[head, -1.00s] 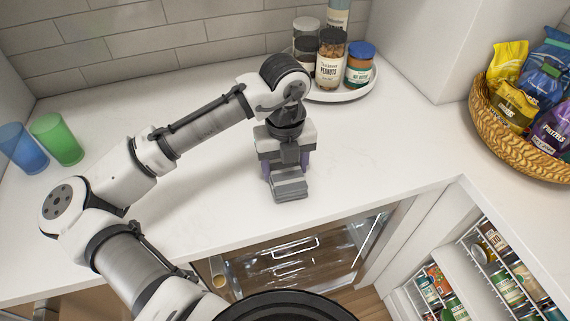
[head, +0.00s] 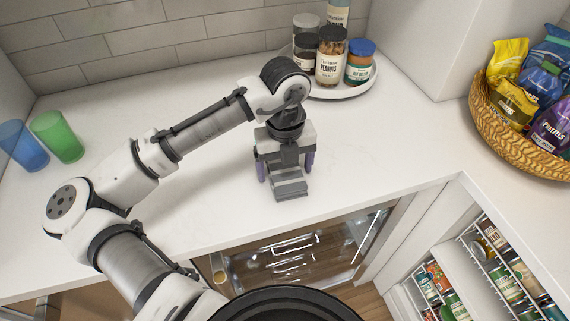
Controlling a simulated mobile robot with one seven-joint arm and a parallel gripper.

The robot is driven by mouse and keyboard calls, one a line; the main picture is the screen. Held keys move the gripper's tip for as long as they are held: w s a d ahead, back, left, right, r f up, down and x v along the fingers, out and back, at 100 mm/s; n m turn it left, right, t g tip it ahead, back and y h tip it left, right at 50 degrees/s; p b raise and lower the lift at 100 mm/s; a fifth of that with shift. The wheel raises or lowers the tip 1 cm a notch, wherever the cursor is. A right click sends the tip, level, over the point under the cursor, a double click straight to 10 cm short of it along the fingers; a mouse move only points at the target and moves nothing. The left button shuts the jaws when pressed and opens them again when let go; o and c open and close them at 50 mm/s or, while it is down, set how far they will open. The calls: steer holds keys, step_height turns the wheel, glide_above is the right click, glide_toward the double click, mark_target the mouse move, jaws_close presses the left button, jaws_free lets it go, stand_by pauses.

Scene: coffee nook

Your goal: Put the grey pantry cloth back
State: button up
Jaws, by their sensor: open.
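The grey cloth (head: 290,187) is a small folded stack and appears to lie on the white counter near its front edge. My gripper (head: 286,171) is above and behind it, pointing down, with its purple-tinted fingers spread to the cloth's left and right. The fingers look apart from the cloth's sides. The back part of the cloth is hidden under the gripper.
A round white tray (head: 345,92) with several jars stands at the back. A wicker basket (head: 487,115) of snack bags is at right. Blue (head: 24,146) and green (head: 57,137) cups stand at left. An open drawer (head: 295,259) and pantry racks (head: 500,275) lie below the counter.

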mark_target(281, 167)
step_height(281, 167, up, 14)
steer(key=b, duration=0.2)
steer(key=shift+a, duration=0.4)
steer(key=shift+f, duration=0.15)
